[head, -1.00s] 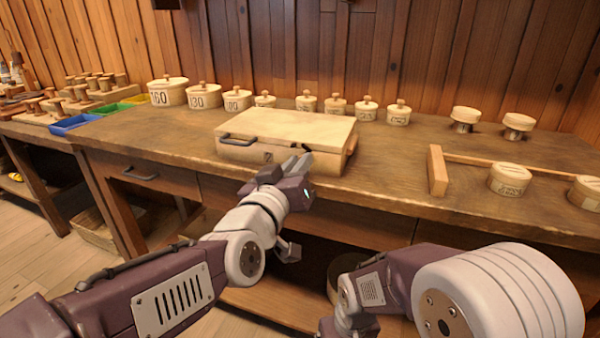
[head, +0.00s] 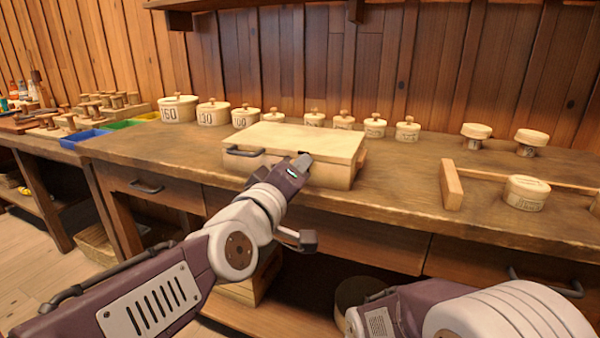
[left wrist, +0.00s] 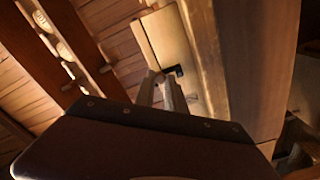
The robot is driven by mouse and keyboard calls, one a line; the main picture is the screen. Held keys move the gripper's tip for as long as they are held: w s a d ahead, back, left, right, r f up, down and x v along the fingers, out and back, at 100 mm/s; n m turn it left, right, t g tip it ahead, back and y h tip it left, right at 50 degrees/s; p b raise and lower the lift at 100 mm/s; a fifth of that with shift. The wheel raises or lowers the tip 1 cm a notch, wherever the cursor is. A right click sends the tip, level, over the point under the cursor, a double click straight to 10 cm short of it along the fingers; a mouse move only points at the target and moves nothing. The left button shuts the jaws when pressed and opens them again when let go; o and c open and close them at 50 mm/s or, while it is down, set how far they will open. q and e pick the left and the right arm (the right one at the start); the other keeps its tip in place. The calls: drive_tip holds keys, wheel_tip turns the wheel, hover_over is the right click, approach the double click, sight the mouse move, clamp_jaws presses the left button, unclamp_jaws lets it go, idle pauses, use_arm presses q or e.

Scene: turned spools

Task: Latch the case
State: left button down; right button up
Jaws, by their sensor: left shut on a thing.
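The case (head: 333,174) is a pale wooden box on the workbench, with its lid (head: 300,135) down and a dark handle (head: 245,152) at the left of its front. My left gripper (head: 303,160) is at the front upper edge of the case, right of the handle. Its fingers (left wrist: 165,92) are close together on a small black latch (left wrist: 174,70), also seen in the left wrist view. The fingers hide part of the latch, so I cannot tell its exact position. My right arm shows at the lower right, but its gripper is out of view.
Several round lidded tins, such as the 160 tin (head: 178,108), stand behind the case. A wooden bar (head: 451,185) and a round tin (head: 526,193) are to the right. Blue (head: 85,138) and green trays lie at left.

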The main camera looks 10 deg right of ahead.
idle(0.4)
use_arm(q)
drive_tip(key=c, duration=1.4)
unclamp_jaws()
drive_tip(key=p+v, duration=0.9)
drive_tip(key=p, duration=0.4)
